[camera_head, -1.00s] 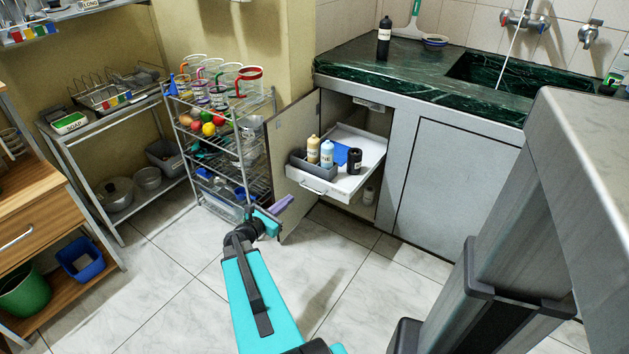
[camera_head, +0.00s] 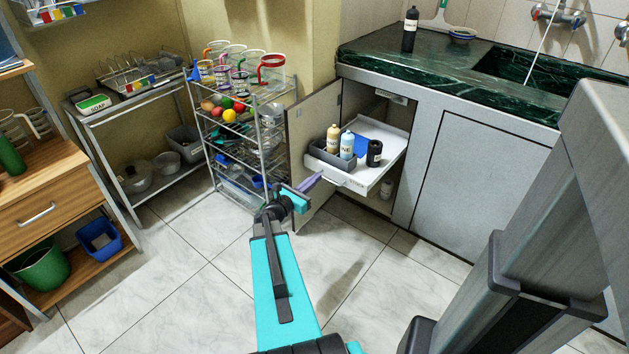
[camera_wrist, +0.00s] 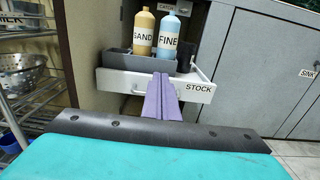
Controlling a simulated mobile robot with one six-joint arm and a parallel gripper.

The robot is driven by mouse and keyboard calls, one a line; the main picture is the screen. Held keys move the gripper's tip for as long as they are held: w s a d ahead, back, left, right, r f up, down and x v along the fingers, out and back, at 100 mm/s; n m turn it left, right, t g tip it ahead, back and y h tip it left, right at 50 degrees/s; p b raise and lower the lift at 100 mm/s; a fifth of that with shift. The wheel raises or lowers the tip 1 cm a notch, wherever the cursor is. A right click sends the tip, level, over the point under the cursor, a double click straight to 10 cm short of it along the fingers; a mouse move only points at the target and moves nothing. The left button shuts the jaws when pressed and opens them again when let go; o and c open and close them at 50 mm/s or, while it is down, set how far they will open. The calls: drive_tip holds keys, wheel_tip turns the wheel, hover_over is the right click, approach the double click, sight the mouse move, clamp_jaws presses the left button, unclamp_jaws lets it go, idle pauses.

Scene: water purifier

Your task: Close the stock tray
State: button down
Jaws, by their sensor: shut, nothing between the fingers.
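The white stock tray (camera_head: 384,183) is pulled out of the open cabinet under the counter. In the wrist view its front, with a handle and a "STOCK" label, faces me (camera_wrist: 125,83).
The open cabinet door (camera_head: 312,150) stands left of the tray. A wire rack (camera_head: 262,150) with jars and coloured balls is left of the door. A closed cabinet panel (camera_head: 470,185) is to the right. The tiled floor in front is clear.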

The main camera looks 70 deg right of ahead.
sight(338, 159)
drive_tip(key=b+x, duration=0.1)
drive_tip(key=x, duration=1)
drive_tip(key=shift+b, duration=0.4)
drive_tip(key=shift+s+d, duration=0.1)
drive_tip(key=shift+d, duration=0.25)
